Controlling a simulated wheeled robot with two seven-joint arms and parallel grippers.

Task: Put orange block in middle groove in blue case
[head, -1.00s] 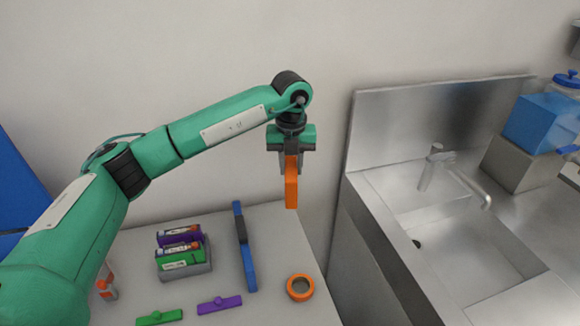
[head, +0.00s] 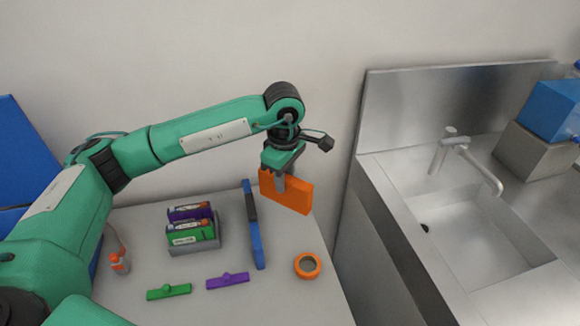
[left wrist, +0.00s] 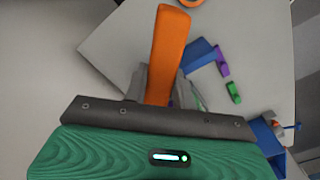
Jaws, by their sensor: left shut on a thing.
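An orange block (head: 297,196), a flat upright slab, hangs from my left gripper (head: 281,183) above the back right edge of the table. The gripper is shut on its upper part. In the left wrist view the orange block (left wrist: 168,45) shows nearly edge-on between the fingers (left wrist: 155,90). A small case (head: 205,246), which looks grey, stands on the table left of the gripper. It holds a purple block (head: 183,214) at the back and a green block (head: 180,234) in front. Its middle groove cannot be made out. My right gripper is out of view.
A long blue and dark bar (head: 257,243) stands between case and gripper. A green handle piece (head: 168,292), a purple handle piece (head: 228,281) and an orange ring (head: 307,266) lie toward the front. A steel sink (head: 470,235) is at the right.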

